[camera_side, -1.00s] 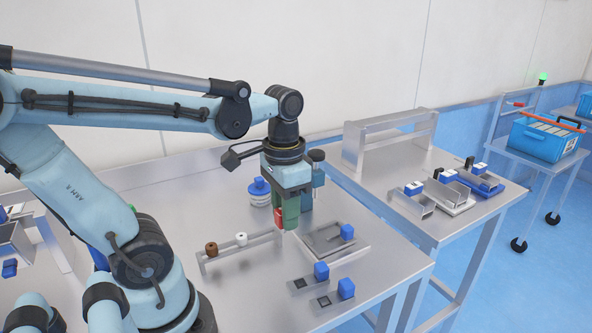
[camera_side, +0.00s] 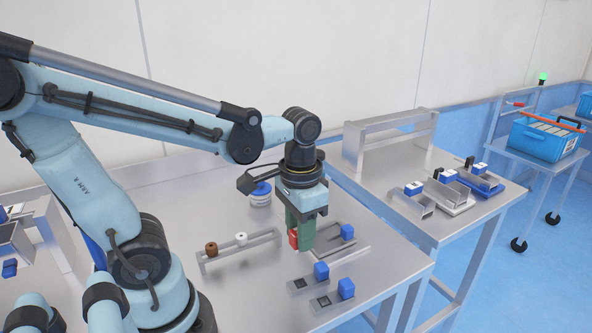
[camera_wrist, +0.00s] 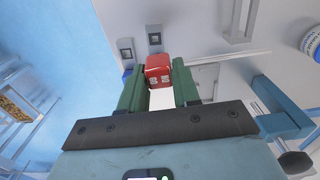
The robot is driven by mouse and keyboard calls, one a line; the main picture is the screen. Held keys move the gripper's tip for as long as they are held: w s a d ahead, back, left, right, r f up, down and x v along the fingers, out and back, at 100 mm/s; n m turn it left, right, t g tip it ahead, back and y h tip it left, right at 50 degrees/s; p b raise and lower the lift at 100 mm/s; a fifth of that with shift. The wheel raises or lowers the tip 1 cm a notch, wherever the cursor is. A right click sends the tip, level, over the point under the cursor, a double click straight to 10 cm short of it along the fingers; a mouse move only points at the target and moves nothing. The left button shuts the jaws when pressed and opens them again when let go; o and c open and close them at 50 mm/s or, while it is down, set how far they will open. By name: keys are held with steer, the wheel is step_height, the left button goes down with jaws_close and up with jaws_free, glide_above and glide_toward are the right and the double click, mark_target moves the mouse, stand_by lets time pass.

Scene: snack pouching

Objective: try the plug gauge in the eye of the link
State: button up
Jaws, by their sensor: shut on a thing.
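My gripper (camera_side: 301,243) has green fingers pointing down over the metal table. It is shut on a red block (camera_side: 293,239), which seems to be the plug gauge's handle. In the wrist view the red block (camera_wrist: 158,70) sits between the fingertips. Whatever is below the block is hidden. Two small plates with dark square openings, one plate (camera_side: 297,284) and a nearer plate (camera_side: 322,301), lie below and in front of the gripper, each with a blue block. I cannot tell which part is the link or its eye. The gripper is above the table, apart from both plates.
A low metal rack (camera_side: 213,264) holds a brown knob (camera_side: 211,248) and a white knob (camera_side: 241,238) left of the gripper. A shallow tray (camera_side: 358,246) with a blue block lies just right. A blue-lidded tub (camera_side: 260,196) stands behind. The table's front is fairly clear.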

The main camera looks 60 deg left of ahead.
steer(key=shift+w+d+f, duration=0.1)
steer(key=shift+d+f, duration=0.15)
steer(key=shift+f, duration=0.2)
steer(key=shift+w+d+f, duration=0.1)
steer(key=shift+d+f, duration=0.1)
steer(key=shift+f, duration=0.25)
steer(key=shift+s, duration=0.1)
steer(key=shift+f, duration=0.15)
glide_above(303, 282)
steer(key=shift+s+f, duration=0.1)
steer(key=shift+f, duration=2.1)
steer(key=shift+f, duration=0.75)
steer(key=shift+r, duration=0.15)
steer(key=shift+r, duration=2.5)
